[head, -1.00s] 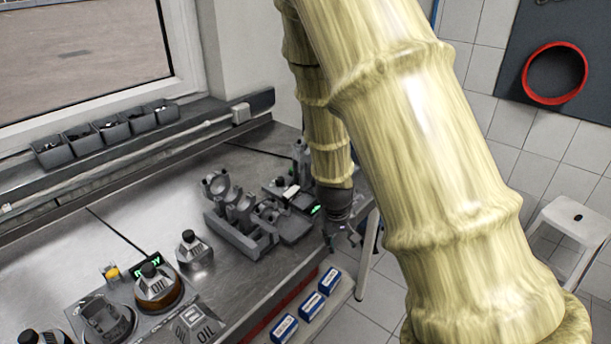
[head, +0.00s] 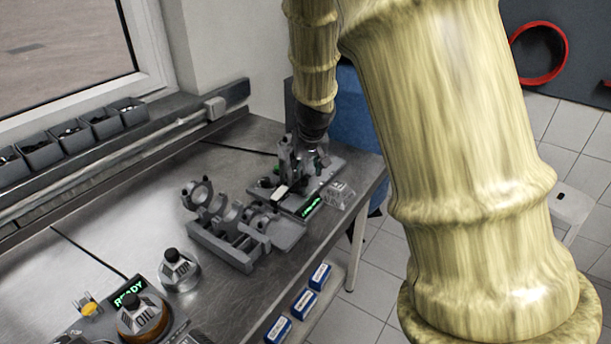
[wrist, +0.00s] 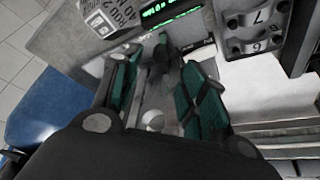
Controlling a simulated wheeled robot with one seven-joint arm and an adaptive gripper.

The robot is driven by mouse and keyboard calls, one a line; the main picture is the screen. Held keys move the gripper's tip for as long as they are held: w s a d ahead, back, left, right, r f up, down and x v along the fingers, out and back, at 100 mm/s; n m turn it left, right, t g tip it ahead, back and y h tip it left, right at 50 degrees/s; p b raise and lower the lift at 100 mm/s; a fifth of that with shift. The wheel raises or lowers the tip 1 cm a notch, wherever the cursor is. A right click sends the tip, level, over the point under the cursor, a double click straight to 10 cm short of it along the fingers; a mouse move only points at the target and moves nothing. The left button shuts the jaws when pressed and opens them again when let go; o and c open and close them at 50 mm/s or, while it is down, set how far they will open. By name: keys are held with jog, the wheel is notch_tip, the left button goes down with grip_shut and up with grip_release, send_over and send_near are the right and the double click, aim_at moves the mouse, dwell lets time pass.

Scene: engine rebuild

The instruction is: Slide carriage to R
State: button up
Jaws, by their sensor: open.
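A grey fixture with a flat base plate (head: 329,166) and upright grey parts (head: 287,158) stands at the far right end of the bench; the carriage is probably among these uprights, but I cannot tell which part it is. A green lit display (head: 311,207) is on its near side and also shows at the top of the wrist view (wrist: 170,12). My gripper (head: 312,153) is low over this fixture, partly hidden behind the uprights. In the wrist view my gripper (wrist: 160,95) has its teal-padded fingers apart, with grey metal between them. Contact is unclear.
A grey cradle with ring-shaped holders (head: 232,238) stands left of the fixture; numbered caps (wrist: 258,30) show in the wrist view. A printed box (head: 340,195) lies by the bench's front edge. Something blue (head: 352,115) is beyond the bench.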

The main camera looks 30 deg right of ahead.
aim_at(304, 178)
jog(key=x, duration=0.4)
jog(key=shift+w+f, duration=0.3)
jog(key=shift+w, duration=0.05)
jog(key=shift+d+f, duration=0.2)
jog(key=shift+f, duration=0.05)
jog(key=shift+x, duration=0.85)
jog(key=shift+s+a+r, duration=0.1)
grip_shut()
